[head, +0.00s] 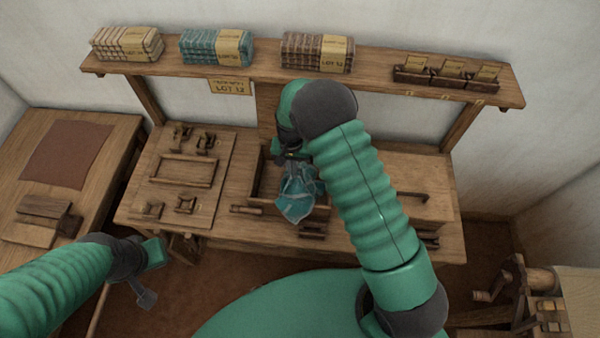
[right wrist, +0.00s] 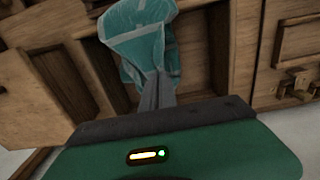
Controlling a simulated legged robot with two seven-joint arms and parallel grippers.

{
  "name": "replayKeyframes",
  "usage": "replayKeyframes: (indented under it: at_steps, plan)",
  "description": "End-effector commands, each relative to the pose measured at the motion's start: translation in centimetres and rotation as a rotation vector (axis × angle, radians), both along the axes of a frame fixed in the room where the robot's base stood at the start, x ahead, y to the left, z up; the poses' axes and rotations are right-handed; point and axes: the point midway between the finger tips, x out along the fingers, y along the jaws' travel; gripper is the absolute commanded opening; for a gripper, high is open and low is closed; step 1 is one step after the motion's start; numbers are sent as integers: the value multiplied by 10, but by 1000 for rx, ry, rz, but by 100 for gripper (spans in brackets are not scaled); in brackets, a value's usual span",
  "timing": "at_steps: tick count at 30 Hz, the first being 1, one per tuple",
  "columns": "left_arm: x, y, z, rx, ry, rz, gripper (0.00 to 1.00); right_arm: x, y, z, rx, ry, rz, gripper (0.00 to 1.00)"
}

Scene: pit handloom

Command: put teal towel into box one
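The teal towel (head: 297,196) hangs bunched from my right gripper (head: 291,166), over the front part of an open wooden box (head: 256,177) on the bench. In the right wrist view the towel (right wrist: 140,40) spreads out beyond the grey fingers (right wrist: 155,95), which are together on it. The towel's lower end lies over the box's front edge in the head view; whether it touches is unclear. No mark naming this as box one can be read. My left gripper (head: 150,285) is low at the left, off the bench; its fingers are unclear.
A shelf (head: 265,70) above the bench holds beige (head: 127,43), teal (head: 216,47) and brown (head: 317,52) folded stacks and small card holders (head: 447,73). Wooden frames (head: 183,170) lie left of the box. A side table (head: 110,130) stands at the left.

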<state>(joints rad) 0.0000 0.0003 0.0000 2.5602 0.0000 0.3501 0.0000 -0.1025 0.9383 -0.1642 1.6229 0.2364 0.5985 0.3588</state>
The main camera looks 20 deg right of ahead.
Motion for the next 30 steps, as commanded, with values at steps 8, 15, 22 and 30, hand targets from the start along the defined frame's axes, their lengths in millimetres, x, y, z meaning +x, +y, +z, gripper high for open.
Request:
replayKeyframes:
  at_steps: [8,15,22,30]
  plan:
    - [0,0,-7,0,-1,0,0,6,2,-8,0,0,1,0]
    - [0,0,-6,0,-1,0,0,6,2,-8,0,0,0,20]
    - [0,0,-7,0,-1,0,0,6,1,-8,0,0,0,27]
    - [0,0,-7,0,-1,0,0,6,1,-8,0,0,0,55]
